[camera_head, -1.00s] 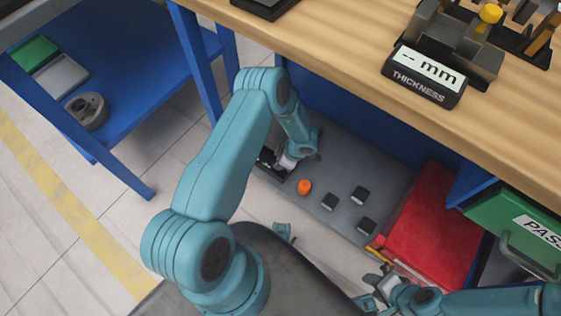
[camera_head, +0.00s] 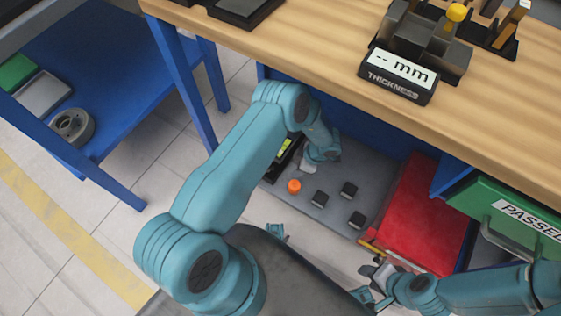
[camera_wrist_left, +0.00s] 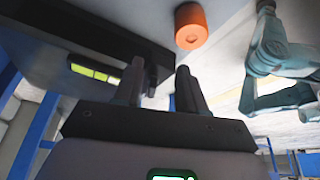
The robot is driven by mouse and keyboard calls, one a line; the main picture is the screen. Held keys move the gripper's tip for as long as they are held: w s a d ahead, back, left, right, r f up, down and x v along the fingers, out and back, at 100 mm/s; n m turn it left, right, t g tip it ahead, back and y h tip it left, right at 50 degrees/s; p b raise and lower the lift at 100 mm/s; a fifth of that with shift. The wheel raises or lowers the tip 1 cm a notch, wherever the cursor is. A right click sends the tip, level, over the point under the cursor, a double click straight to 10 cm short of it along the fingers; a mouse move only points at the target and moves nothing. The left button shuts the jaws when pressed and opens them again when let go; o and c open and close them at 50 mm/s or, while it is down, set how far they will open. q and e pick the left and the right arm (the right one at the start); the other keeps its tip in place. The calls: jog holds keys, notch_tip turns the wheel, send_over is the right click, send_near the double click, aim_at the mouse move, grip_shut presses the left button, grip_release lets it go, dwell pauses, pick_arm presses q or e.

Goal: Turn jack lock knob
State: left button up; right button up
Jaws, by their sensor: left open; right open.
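An orange round knob (camera_head: 294,186) sits on the grey surface under the workbench. The knob also shows in the left wrist view (camera_wrist_left: 191,26), beyond the fingertips and apart from them. Beside it is a black box (camera_head: 283,160) with a lit yellow-green display (camera_wrist_left: 96,73). My left gripper (camera_wrist_left: 160,72) is open, its fingers near the end of this box; a small dark part shows between them, and I cannot tell whether they touch it. In the head view my left gripper (camera_head: 308,166) is partly hidden by its wrist. My right gripper (camera_head: 366,283) is open and empty at lower right.
Several small black blocks (camera_head: 349,189) sit right of the orange knob. A red panel (camera_head: 420,205) and a green "PASSED" box (camera_head: 510,222) are further right. The wooden benchtop (camera_head: 300,40) overhangs behind. A blue shelf (camera_head: 110,100) stands at left.

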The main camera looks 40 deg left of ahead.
pick_arm(q)
jog(key=shift+w+d, duration=0.35)
jog(key=shift+d, duration=0.3)
jog(key=shift+w+d, duration=0.3)
jog(key=shift+d, duration=0.3)
jog(key=shift+s, duration=0.1)
